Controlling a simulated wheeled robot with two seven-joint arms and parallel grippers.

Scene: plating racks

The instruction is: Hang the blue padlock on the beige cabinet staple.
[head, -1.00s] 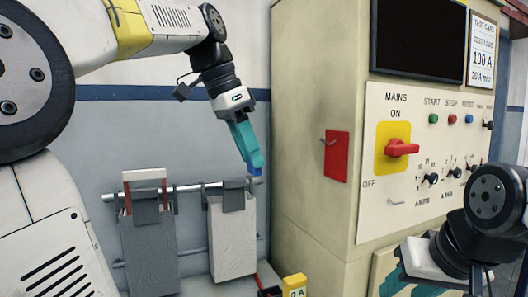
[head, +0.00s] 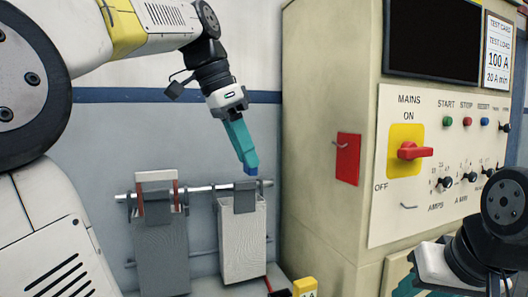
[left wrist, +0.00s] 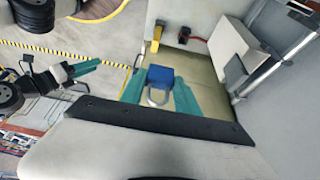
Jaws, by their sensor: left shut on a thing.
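My left gripper (head: 249,168) points down and to the right, in front of the grey wall and left of the beige cabinet (head: 318,110). It is shut on the blue padlock (left wrist: 160,75), whose body sits between the teal fingers with its shackle toward the wrist camera. Only a small blue bit of the padlock (head: 251,171) shows in the head view. A small metal staple (head: 340,144) sticks out from a red plate (head: 348,165) on the cabinet's side, apart from the padlock. Another small metal loop (head: 409,206) is on the front panel. My right gripper (left wrist: 84,69) looks open and empty.
Two grey boards (head: 242,240) hang from a metal rail (head: 205,188) just below and left of my left gripper. The panel's red mains switch (head: 412,151) stands out. A yellow block (head: 305,286) sits low by the cabinet. Space before the red plate looks clear.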

